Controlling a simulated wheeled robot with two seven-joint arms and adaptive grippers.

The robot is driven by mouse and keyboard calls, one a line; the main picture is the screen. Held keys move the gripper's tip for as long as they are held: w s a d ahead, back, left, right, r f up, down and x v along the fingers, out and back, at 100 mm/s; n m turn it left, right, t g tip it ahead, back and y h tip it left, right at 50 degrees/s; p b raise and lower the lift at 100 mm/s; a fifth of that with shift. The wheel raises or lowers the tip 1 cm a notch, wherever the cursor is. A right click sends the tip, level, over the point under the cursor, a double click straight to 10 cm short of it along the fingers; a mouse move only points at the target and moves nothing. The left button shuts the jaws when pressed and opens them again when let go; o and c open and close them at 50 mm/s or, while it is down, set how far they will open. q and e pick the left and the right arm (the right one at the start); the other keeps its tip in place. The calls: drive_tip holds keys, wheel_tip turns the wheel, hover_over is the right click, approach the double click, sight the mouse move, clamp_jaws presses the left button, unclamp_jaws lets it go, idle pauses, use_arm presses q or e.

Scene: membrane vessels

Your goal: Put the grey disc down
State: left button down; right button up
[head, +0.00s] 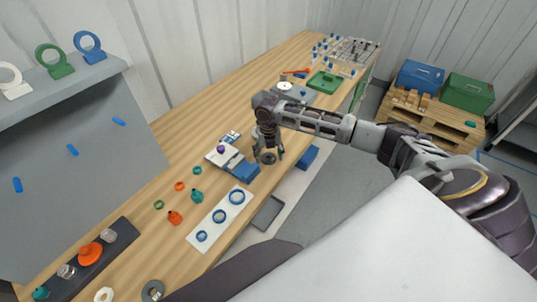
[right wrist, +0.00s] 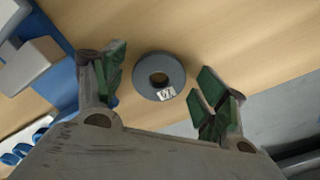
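The grey disc (right wrist: 145,76), a flat ring with a centre hole and a small white number label, appears to lie flat on the wooden bench near its front edge. In the head view the disc (head: 267,158) shows just below my right gripper (head: 267,148). In the right wrist view my right gripper (right wrist: 163,88) is open. Its green-padded fingers stand on either side of the disc, with a gap on both sides. My left gripper is not in view.
A blue-and-white device (head: 232,161) stands close left of the right gripper. A white strip with blue rings (head: 220,215) lies nearer. Another grey ring (head: 152,291) lies at the near end. A green tray (head: 324,82) is farther back. The bench edge is close by.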

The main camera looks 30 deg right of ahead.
drive_tip(key=shift+r, duration=0.15)
wheel_tip(320, 180, up, 12)
drive_tip(key=b, duration=0.1)
idle(0.8)
